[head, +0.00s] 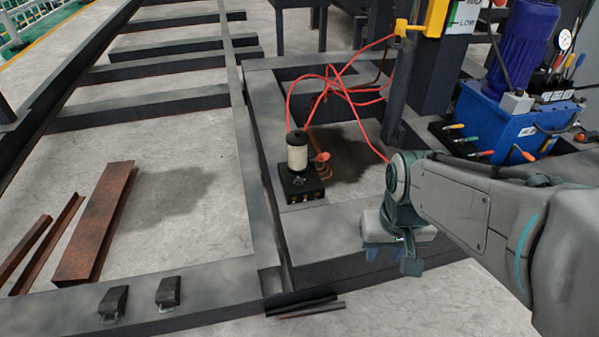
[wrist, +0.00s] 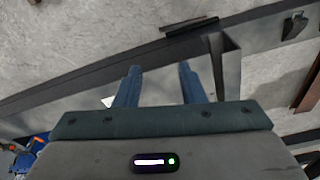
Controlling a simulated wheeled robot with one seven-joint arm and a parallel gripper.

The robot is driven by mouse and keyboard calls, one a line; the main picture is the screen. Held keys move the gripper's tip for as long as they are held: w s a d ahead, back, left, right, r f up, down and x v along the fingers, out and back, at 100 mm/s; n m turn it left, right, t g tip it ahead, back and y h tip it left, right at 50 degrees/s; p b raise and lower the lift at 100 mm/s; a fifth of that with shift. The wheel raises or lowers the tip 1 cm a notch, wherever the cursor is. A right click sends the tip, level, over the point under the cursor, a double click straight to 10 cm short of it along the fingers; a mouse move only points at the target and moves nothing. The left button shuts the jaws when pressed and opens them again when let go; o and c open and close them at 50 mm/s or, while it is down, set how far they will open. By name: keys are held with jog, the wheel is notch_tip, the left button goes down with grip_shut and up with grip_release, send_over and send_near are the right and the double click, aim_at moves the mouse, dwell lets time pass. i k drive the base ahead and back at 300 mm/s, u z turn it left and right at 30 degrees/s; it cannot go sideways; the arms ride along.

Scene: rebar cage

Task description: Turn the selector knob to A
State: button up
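A small black unit (head: 302,189) with a pale cylinder (head: 297,156) and a red handle-like part (head: 320,157) stands on the dark frame in the middle of the head view. Small fittings show on its front. I cannot make out which part is the selector knob, nor any letter A. My gripper (head: 391,262) is to the right of and nearer than this unit, apart from it, pointing down. In the wrist view, the two blue fingers of my gripper (wrist: 158,72) are apart with nothing between them. The unit is not visible in the wrist view.
Red hoses (head: 335,92) run from the unit to a dark post (head: 397,95). A blue box (head: 520,128) with coloured-handled tools is at right. Rusty steel channels (head: 95,225) lie at left. Dark beams (head: 190,292) cross the floor. Open floor (head: 175,190) lies left of the unit.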

aim_at(298, 181)
jog(key=k, duration=1.2)
jog(key=u, duration=0.55)
jog(key=i, duration=0.55)
jog(key=u, duration=0.55)
jog(key=i, duration=0.75)
jog(key=z, duration=0.65)
jog(key=i, duration=0.55)
jog(key=z, duration=0.55)
